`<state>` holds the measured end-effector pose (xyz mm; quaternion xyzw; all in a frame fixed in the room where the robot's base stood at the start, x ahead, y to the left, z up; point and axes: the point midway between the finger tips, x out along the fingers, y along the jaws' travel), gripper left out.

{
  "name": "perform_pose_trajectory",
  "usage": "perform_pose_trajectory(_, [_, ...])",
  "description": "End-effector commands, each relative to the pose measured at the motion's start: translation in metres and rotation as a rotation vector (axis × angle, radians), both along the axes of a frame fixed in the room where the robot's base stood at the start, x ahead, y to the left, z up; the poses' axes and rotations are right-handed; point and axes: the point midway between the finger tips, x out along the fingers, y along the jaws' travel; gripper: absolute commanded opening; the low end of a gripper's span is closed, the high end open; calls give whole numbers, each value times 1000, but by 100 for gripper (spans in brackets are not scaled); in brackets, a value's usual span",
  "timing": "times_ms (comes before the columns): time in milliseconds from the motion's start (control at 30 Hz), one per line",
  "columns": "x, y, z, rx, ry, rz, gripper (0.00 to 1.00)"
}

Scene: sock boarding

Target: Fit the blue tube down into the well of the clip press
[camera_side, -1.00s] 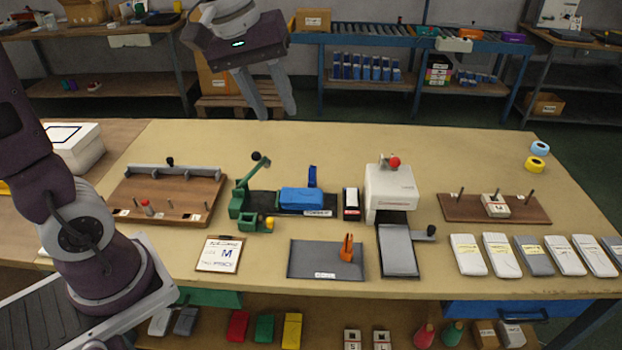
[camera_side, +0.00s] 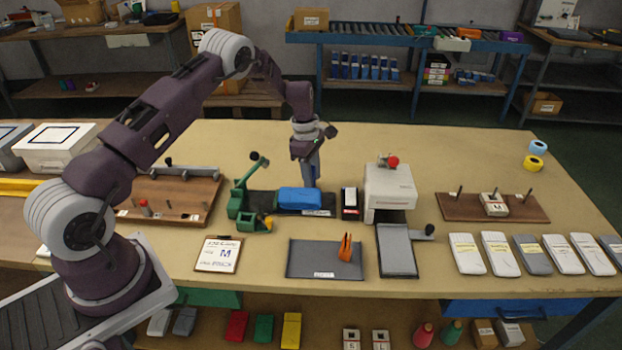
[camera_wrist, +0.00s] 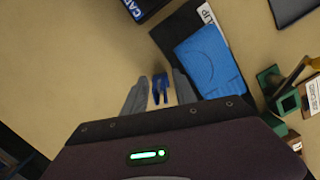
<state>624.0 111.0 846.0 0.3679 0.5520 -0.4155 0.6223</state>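The dark blue tube (camera_side: 315,178) stands upright behind the blue folded piece, partly hidden by my gripper. In the wrist view the blue tube (camera_wrist: 160,87) shows between my fingertips, with gaps to both fingers. My gripper (camera_side: 309,172) points down over it, and its fingers (camera_wrist: 158,92) are apart. The green clip press (camera_side: 241,200) stands to the left, with a raised black-knobbed lever. In the wrist view the press (camera_wrist: 286,100) is at the right edge, with a dark square opening that may be its well.
The blue folded piece (camera_side: 300,198) lies on a black mat (camera_side: 262,202) between tube and press. A black box (camera_side: 350,203) and a white machine (camera_side: 390,187) stand to the right. A wooden rack (camera_side: 180,199) is at left. The table behind the tube is clear.

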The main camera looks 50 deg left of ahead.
Motion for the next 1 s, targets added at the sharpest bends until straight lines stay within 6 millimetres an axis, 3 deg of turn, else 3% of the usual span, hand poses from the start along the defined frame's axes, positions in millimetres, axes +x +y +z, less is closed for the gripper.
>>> perform_pose_trajectory(233, [0,-1,-4,0,-1,-1,34])
perform_pose_trajectory(400, [0,-1,-4,0,-1,-1,2])
perform_pose_trajectory(433, [0,-1,-4,0,-1,-1,0])
perform_pose_trajectory(733, [1,-1,-1,0,-2,-2,0])
perform_pose_trajectory(1000, [2,-1,63,2,-6,-2,0])
